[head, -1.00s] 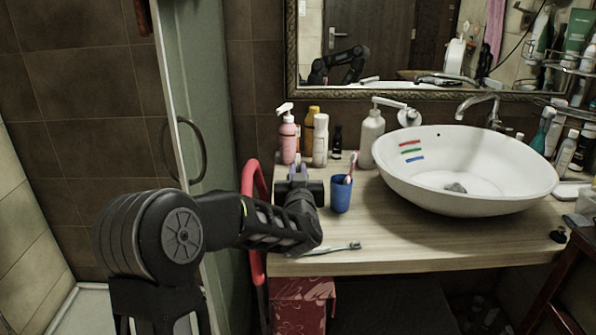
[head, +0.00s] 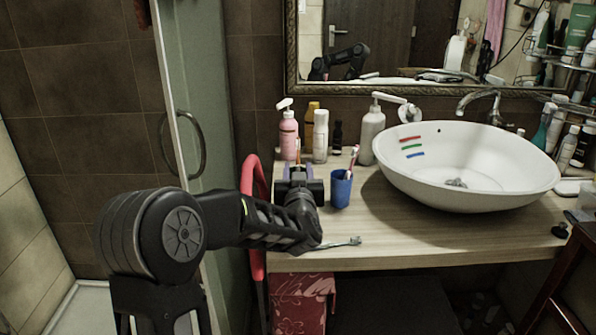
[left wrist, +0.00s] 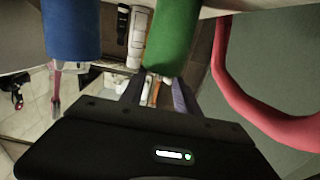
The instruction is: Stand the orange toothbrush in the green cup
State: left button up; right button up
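The green cup (left wrist: 173,40) shows in the left wrist view, which is upside down. The orange toothbrush (left wrist: 155,93) shows as a thin strip at the cup's mouth, between the fingers of my left gripper (left wrist: 157,94). Gaps seem to remain beside the strip, so the fingers look open around it. I cannot tell how deep it sits in the cup. In the head view my left gripper (head: 299,178) is over the counter's left end, left of the blue cup. A thin orange tip (head: 298,149) rises behind it; the green cup is hidden there.
The blue cup (head: 341,190) holds a pink-and-white toothbrush close to my gripper's right. Another toothbrush (head: 350,242) lies at the counter's front edge, partly under my arm. Bottles (head: 289,136) stand behind; the white basin (head: 465,185) is at right. A red rail (head: 252,180) is at left.

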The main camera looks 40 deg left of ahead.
pick_arm(q)
notch_tip(320, 180, up, 10)
jog(key=p, duration=0.1)
jog(key=shift+p, duration=0.35)
dwell(1.4)
